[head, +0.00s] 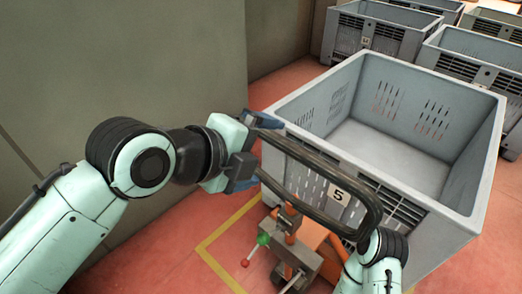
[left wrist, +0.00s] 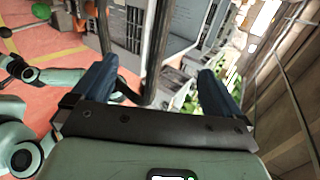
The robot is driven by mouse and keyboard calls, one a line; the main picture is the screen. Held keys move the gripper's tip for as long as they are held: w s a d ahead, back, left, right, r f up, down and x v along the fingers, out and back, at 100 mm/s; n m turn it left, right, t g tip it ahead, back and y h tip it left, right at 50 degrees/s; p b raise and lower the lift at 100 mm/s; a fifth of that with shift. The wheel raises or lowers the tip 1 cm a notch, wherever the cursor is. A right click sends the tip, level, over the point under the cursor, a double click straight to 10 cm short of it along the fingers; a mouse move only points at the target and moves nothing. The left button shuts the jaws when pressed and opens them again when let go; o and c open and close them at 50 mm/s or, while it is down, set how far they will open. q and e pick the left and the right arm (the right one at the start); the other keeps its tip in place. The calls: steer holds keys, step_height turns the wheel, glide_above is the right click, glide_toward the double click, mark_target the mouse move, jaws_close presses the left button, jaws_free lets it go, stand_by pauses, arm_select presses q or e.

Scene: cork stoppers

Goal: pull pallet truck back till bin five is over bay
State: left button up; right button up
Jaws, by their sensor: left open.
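The large grey bin five (head: 460,205), empty and with a white "5" label on its front, sits on the orange pallet truck (head: 318,243). The truck's black loop handle (head: 330,165) rises in front of the bin. My left gripper (head: 261,152) is open at the handle's left end, its blue fingers on either side of the bar. In the left wrist view the dark handle bar (left wrist: 156,48) runs between the spread fingers. The yellow bay outline (head: 222,236) lies on the floor left of the truck. My right arm shows at the lower right; its gripper is not visible.
More grey bins (head: 378,30) stand behind and to the right. A grey-green wall panel (head: 150,60) closes off the left side. The red floor (head: 180,250) at the lower left is clear. A green knob (head: 263,239) and red knob (head: 245,263) stick out from the truck.

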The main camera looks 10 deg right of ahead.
mark_target(291, 151)
arm_select(q)
steer(key=x, duration=1.3)
steer(key=shift+w+d+f, duration=0.15)
steer(key=shift+f, duration=0.1)
jaws_close()
